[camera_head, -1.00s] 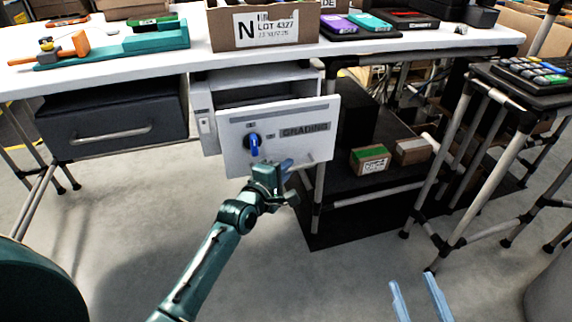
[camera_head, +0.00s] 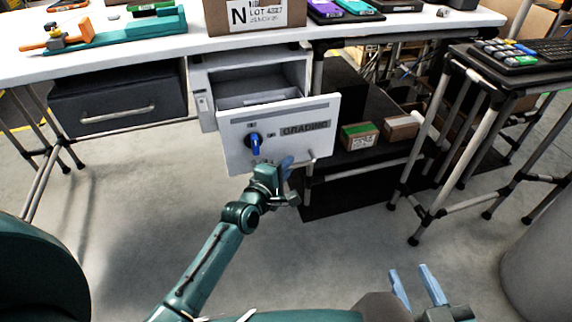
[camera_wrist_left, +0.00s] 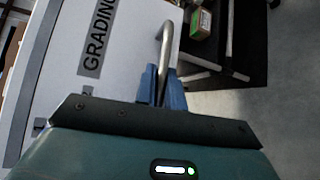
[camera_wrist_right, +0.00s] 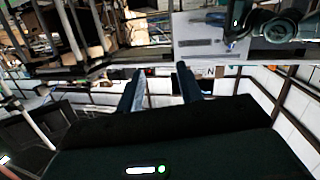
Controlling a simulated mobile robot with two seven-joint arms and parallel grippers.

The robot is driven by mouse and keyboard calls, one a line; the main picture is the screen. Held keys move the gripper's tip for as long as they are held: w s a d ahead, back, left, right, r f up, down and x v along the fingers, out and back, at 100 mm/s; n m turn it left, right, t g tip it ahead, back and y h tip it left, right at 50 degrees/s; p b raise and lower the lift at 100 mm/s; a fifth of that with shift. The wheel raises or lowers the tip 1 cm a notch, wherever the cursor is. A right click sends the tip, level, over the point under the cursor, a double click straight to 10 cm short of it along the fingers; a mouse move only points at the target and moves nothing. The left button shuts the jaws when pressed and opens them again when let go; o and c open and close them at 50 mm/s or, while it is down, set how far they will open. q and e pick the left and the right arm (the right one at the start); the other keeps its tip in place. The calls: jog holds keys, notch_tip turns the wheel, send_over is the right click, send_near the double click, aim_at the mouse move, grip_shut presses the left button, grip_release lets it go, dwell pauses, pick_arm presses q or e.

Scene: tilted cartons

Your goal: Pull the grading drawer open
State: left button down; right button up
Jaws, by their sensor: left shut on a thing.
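My left gripper (camera_head: 287,166) is at the lower right of the front. In the left wrist view its blue fingers (camera_wrist_left: 163,88) are shut on the grey bar handle (camera_wrist_left: 167,45). My right gripper (camera_head: 416,287) is low at the right of the head view, away from the drawer, its fingers (camera_wrist_right: 158,84) apart with nothing between them.
The white bench top (camera_head: 330,28) is above the drawer, with a carton (camera_head: 255,14) on it. A dark closed drawer (camera_head: 118,98) hangs at left. A lower shelf with small boxes (camera_head: 360,136) is at right, beside a stand (camera_head: 500,75). The floor in front is clear.

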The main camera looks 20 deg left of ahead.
pick_arm(q)
jog(key=c, duration=1.5)
grip_release()
jog(key=p+v, duration=0.3)
jog(key=v, duration=1)
pick_arm(e)
jog(key=shift+s+d+r+m+g+h, duration=0.35)
jog(key=shift+s+r+m+g, duration=0.2)
jog(key=shift+g, duration=0.25)
pick_arm(q)
jog(key=shift+s, duration=0.15)
pick_arm(e)
jog(key=shift+f, duration=0.1)
